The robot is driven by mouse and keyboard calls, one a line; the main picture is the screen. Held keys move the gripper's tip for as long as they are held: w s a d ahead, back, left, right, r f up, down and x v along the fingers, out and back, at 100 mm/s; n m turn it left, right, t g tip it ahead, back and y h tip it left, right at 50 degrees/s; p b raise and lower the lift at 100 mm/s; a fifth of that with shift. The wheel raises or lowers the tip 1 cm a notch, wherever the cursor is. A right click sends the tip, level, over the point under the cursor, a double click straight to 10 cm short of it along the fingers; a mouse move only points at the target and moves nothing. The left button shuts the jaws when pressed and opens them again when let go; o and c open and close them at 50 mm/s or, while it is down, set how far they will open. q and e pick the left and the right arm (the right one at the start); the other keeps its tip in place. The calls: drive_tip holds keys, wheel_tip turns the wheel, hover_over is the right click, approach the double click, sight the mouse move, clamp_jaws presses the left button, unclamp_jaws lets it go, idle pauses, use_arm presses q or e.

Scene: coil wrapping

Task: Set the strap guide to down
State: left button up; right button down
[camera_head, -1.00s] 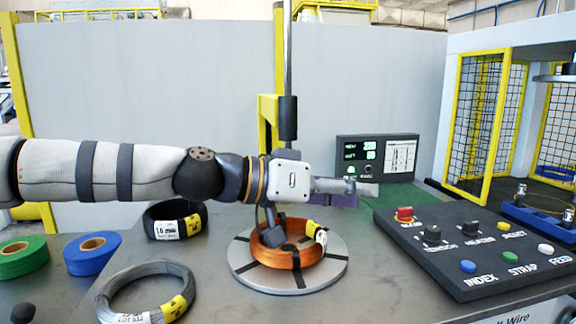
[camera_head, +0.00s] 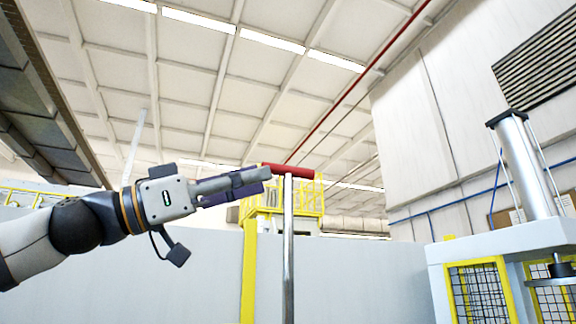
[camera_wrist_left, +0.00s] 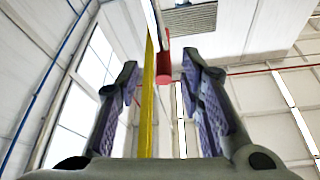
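A red bar-shaped handle (camera_head: 300,171) sits across the top of a tall, thin metal post (camera_head: 288,250); I take it for the strap guide's handle. My left gripper (camera_head: 258,180) is raised to its height, with its fingertips close to the handle's left end. In the left wrist view, the two fingers stand apart and the red handle (camera_wrist_left: 163,68) shows in the gap between their tips. I cannot tell whether they touch it. The lower part of the post is out of view. My right gripper is not in view.
A yellow post (camera_head: 249,275) and a grey wall panel (camera_head: 360,280) stand behind. A yellow-framed mesh cage (camera_head: 478,290) and a grey cylinder (camera_head: 525,165) are at the right. The space above the handle is open up to the ceiling.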

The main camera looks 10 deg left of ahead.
sight(289, 171)
use_arm(q)
drive_tip(key=p+x, duration=0.1)
drive_tip(key=x, duration=0.5)
drive_tip(key=shift+w+d+r, duration=0.2)
drive_tip(key=shift+w+d, duration=0.05)
drive_tip(key=shift+w+f, duration=0.1)
drive_tip(key=shift+w, duration=0.05)
clamp_jaws()
